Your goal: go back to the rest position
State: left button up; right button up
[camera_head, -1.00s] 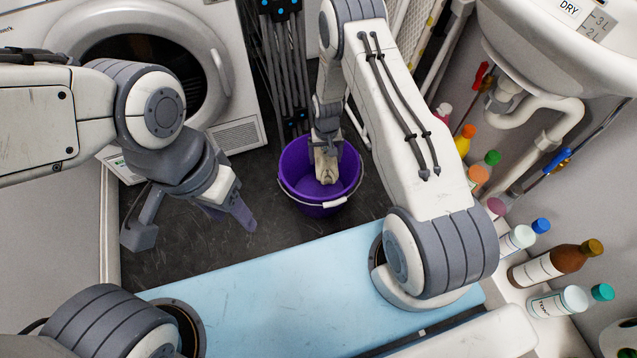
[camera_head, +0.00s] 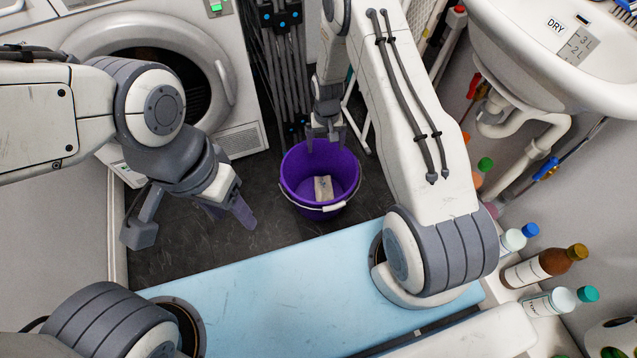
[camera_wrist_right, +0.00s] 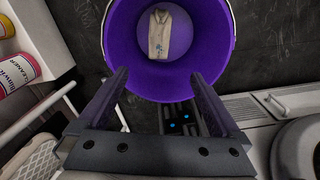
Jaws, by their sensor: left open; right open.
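My right gripper (camera_head: 326,137) is open and empty above the back rim of the purple bucket (camera_head: 298,190). A beige folded cloth-like item (camera_head: 323,188) lies inside the bucket on its bottom. In the right wrist view, the open fingers of my right gripper (camera_wrist_right: 160,95) reach toward the bucket (camera_wrist_right: 122,45), and the beige item (camera_wrist_right: 159,33) lies in it, apart from the fingers. My left gripper (camera_head: 228,212) is open and empty over the dark floor, left of the bucket.
A white front-loading dryer (camera_head: 235,100) stands at the back left. A sink (camera_head: 540,50) with a white drainpipe is at the right, with several bottles (camera_head: 540,268) below it. Dark floor (camera_head: 170,250) is clear left of the bucket.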

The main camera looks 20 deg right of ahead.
jog(key=shift+r, duration=0.45)
jog(key=s+a+r+n, duration=0.2)
jog(key=s+a+r, duration=0.3)
jog(key=r, duration=0.4)
jog(key=s+a+r+n, duration=0.2)
jog(key=a+r, duration=0.6)
jog(key=r, duration=0.2)
jog(key=s+a+r+n, duration=0.15)
jog(key=s+r, duration=0.25)
jog(key=s, duration=0.4)
jog(key=s+r+n+y, duration=0.1)
jog(key=s+r+n, duration=0.25)
jog(key=s, duration=0.35)
jog(key=s+a+r+n, duration=0.1)
jog(key=s+r, duration=0.3)
jog(key=s, duration=0.4)
notch_tip(320, 180, up, 36)
jog(key=p, duration=3.6)
jog(key=shift+w+r, duration=0.15)
jog(key=shift+w, duration=0.3)
